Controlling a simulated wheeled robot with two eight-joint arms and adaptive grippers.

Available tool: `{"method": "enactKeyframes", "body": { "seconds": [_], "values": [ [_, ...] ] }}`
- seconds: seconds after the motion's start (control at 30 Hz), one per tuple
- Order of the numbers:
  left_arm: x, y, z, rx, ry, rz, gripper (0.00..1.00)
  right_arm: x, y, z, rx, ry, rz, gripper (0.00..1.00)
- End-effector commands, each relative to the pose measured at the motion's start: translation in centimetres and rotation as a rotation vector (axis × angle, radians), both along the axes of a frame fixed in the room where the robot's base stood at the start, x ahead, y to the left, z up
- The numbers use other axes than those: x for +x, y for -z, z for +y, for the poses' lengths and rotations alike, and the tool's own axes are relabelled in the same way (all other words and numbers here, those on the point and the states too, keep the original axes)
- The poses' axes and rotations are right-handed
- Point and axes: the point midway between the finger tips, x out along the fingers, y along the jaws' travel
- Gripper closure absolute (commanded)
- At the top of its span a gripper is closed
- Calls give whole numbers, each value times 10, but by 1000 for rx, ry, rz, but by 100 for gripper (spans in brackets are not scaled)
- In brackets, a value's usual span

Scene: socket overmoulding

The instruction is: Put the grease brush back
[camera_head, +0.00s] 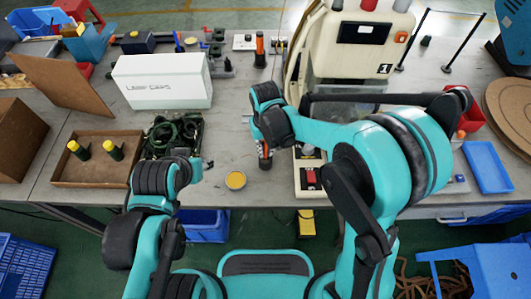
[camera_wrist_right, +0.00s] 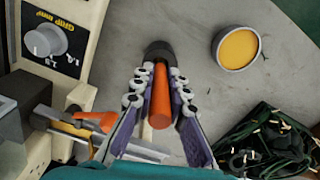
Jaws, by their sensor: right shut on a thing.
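The grease brush, with an orange handle (camera_wrist_right: 160,100) and a dark end (camera_wrist_right: 158,52), is between the fingers of my right gripper (camera_wrist_right: 157,80), which is shut on it. In the head view the orange and dark brush (camera_head: 265,158) shows just below my right wrist, over the bare table; the arm hides much of the gripper. I cannot tell whether the brush touches the table. A round tin of yellow grease (camera_head: 235,180) stands left of the brush, near the front edge; it also shows in the wrist view (camera_wrist_right: 238,47). My left gripper (camera_head: 205,164) is small and partly hidden; its jaws are unclear.
A cream machine with a knob (camera_wrist_right: 45,42) and red switch (camera_head: 311,177) stands close right of the brush. A tray of dark cables (camera_head: 150,152), a wooden tray (camera_head: 60,174) and a white box (camera_head: 162,82) lie left. A black-and-orange tool (camera_head: 260,48) stands behind.

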Motion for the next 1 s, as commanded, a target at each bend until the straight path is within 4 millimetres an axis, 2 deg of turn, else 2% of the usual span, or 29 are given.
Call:
{"method": "enactKeyframes", "body": {
  "seconds": [0.03,0.07,0.43,0.47,0.53,0.87,1.0],
  "values": [
    [0,8,0,0,0,0,58,0,11,0,0,0,0,100],
    [0,8,0,0,0,0,58,0,14,0,0,0,0,100],
    [0,10,0,0,0,0,58,0,16,0,0,0,0,100],
    [0,10,0,0,0,0,58,0,17,0,0,0,0,84],
    [0,9,0,0,0,0,58,0,16,0,0,0,0,65],
    [0,8,0,0,0,0,58,0,14,0,0,0,0,65],
    [0,0,0,0,0,0,58,0,-1,0,0,0,0,65]
  ]
}}
